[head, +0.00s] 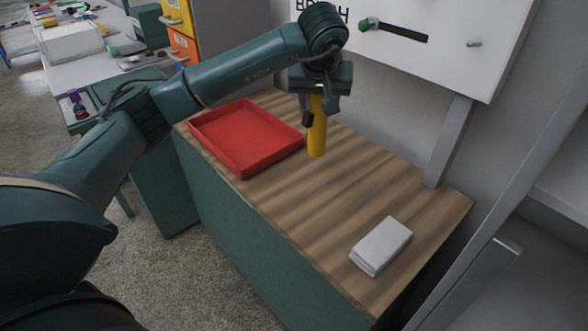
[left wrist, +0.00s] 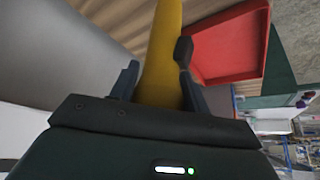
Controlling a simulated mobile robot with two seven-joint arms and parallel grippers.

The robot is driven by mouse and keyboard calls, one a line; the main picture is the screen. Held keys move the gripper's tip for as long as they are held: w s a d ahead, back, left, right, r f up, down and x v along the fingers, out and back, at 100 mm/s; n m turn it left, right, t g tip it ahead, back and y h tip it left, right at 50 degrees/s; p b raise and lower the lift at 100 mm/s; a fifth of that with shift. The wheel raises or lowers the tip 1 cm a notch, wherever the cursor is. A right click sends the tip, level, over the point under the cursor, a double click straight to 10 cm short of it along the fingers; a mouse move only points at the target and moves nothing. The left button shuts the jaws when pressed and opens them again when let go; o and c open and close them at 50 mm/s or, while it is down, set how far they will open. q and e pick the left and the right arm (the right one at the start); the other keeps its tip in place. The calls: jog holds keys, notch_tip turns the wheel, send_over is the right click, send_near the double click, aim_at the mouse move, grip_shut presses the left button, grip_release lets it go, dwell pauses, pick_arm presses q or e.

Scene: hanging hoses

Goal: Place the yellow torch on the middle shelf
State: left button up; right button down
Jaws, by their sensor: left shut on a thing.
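The yellow torch (head: 317,138) is upright in the head view, at the wooden bench top to the right of the red tray. My left gripper (head: 319,110) is shut on its upper part from above. I cannot tell whether the torch's lower end touches the bench. In the left wrist view the yellow torch (left wrist: 163,55) runs up from between the two fingers of my left gripper (left wrist: 157,80). The middle shelf cannot be made out for certain. My right gripper is not in view.
A red tray (head: 243,168) lies on the wooden bench (head: 300,215), left of the torch. A white stack (head: 381,246) lies near the bench's right end. A white board (head: 455,25) with a slot stands behind. A grey post (head: 447,145) rises at the bench's back edge.

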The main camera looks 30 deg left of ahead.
pick_arm(q)
jog(key=w+a+r+n+y, duration=0.1)
jog(key=w+a+r+n, duration=0.1)
jog(key=w+a, duration=0.15)
notch_tip(320, 180, down, 10)
jog(key=shift+d, duration=0.4)
jog(key=shift+f, duration=0.1)
jog(key=o, duration=1.1)
